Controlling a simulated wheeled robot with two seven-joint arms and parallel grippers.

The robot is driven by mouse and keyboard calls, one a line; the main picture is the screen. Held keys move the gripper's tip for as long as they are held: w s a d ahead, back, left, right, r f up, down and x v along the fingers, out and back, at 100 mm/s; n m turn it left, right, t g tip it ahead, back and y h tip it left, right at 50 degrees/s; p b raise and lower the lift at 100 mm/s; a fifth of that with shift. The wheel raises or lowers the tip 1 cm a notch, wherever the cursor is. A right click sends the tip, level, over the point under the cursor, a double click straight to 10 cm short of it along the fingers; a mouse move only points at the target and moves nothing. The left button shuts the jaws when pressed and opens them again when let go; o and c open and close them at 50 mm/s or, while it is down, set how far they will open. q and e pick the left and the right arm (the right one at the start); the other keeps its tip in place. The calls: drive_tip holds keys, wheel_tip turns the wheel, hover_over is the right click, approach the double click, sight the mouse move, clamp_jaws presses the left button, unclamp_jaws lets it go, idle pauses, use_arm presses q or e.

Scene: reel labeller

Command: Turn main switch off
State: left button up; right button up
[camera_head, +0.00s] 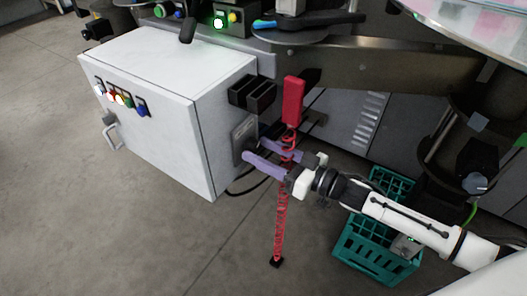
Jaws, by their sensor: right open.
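The main switch (240,138) sits on a grey plate on the right side of the white cabinet (145,85). My right gripper (249,148) has purple fingers and reaches in from the right, with its fingertips at the switch plate. Its fingers are spread apart, one lower and nearer, the other behind the red coiled cord. The fingers partly cover the switch, so its handle position cannot be told. Whether the fingers touch it cannot be told either. My left gripper is not in view.
Teal crates (370,254) stand on the floor under my right arm. Black sockets (252,94) stick out above the switch. The floor at left is clear.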

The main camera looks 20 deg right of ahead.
drive_tip(key=shift+c, duration=0.2)
drive_tip(key=c, duration=1)
